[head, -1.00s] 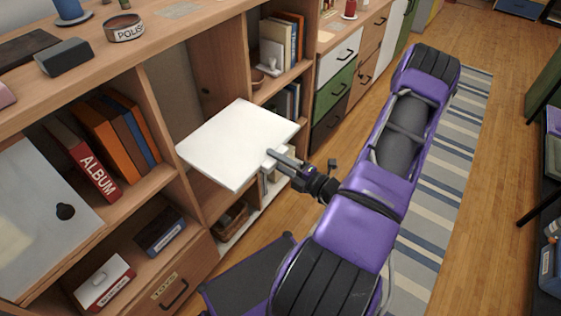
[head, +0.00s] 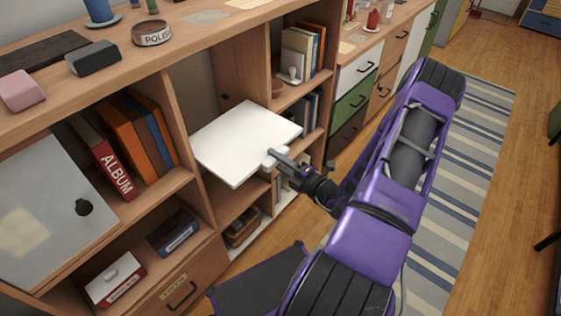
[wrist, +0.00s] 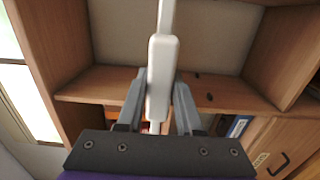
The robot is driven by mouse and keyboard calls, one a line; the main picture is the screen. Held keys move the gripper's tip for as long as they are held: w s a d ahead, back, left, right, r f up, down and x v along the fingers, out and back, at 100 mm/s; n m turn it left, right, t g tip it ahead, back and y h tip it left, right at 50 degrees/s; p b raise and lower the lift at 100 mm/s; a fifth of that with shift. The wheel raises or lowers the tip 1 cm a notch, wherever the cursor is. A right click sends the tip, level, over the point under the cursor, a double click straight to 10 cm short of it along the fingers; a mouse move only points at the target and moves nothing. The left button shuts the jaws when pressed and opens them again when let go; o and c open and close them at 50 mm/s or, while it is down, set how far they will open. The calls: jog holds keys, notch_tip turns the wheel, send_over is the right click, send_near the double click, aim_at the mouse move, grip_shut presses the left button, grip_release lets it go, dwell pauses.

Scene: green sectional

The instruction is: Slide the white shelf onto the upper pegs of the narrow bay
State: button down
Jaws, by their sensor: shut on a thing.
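The white shelf (head: 240,138) is a flat, roughly level board at the opening of the narrow bay (head: 184,80), in front of its pale back panel. Its left corner overlaps the bay's left upright in the head view; I cannot tell how far inside it is. My gripper (head: 272,160) is shut on the white block at its front edge. In the wrist view, the shelf (wrist: 166,14) is edge-on and my gripper (wrist: 158,98) clasps its block. A dark dot (head: 225,97) on the bay's right wall may be a peg. The other pegs are not clear.
A bay with an album (head: 113,168) and books is on the left, partly covered by a pale door panel (head: 45,215). A basket (head: 243,228) sits below the shelf. The cabinet top holds a tin (head: 152,34).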

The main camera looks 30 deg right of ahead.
aim_at(234, 132)
jog(key=shift+a+x, duration=0.15)
jog(key=shift+x, duration=3.9)
jog(key=shift+a+x, duration=0.15)
jog(key=shift+x, duration=3.85)
jog(key=shift+w+a+f+b, duration=0.2)
jog(key=shift+w+b, duration=0.15)
jog(key=shift+w+f, duration=0.1)
jog(key=shift+f, duration=0.15)
jog(key=shift+f+b, duration=0.4)
jog(key=shift+f, duration=0.15)
grip_release()
jog(key=shift+f, duration=0.2)
jog(key=shift+s+d, duration=0.1)
jog(key=shift+s, duration=0.1)
